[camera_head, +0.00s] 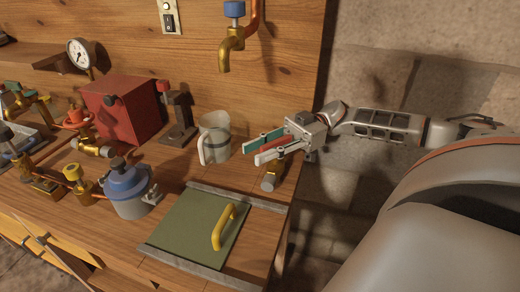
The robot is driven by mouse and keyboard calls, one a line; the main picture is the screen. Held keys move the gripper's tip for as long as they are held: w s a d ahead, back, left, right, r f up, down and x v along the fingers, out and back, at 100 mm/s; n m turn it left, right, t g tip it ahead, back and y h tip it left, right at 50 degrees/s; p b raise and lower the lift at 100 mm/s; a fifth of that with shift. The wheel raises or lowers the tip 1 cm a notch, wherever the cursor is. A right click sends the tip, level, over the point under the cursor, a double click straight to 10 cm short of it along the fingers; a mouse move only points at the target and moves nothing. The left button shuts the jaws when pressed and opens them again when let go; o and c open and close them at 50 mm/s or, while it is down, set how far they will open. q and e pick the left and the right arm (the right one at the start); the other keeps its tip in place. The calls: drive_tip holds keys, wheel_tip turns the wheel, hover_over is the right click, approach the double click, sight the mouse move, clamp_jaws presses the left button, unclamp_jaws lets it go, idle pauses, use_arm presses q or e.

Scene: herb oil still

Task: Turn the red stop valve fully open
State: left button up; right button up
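My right gripper (262,149) reaches in from the right, over the worktop's right end. A red bar (279,144) shows between its pale lower finger and a green bar (260,139). I cannot tell whether the red bar is a valve handle or whether the fingers press on it. A brass fitting (271,178) shows just below the gripper, partly hidden by it. At the far left, an orange-red knob (75,115) sits above brass pipework (91,147), well away from the gripper. I cannot tell which red part is the stop valve. My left gripper is not in view.
A white mug (214,135) stands just left of the gripper. A green panel with a yellow handle (223,227) lies in front. A brass tap (231,47) hangs above.

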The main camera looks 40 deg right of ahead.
drive_tip(key=shift+r, duration=0.1)
wheel_tip(320, 180, up, 10)
idle(0.5)
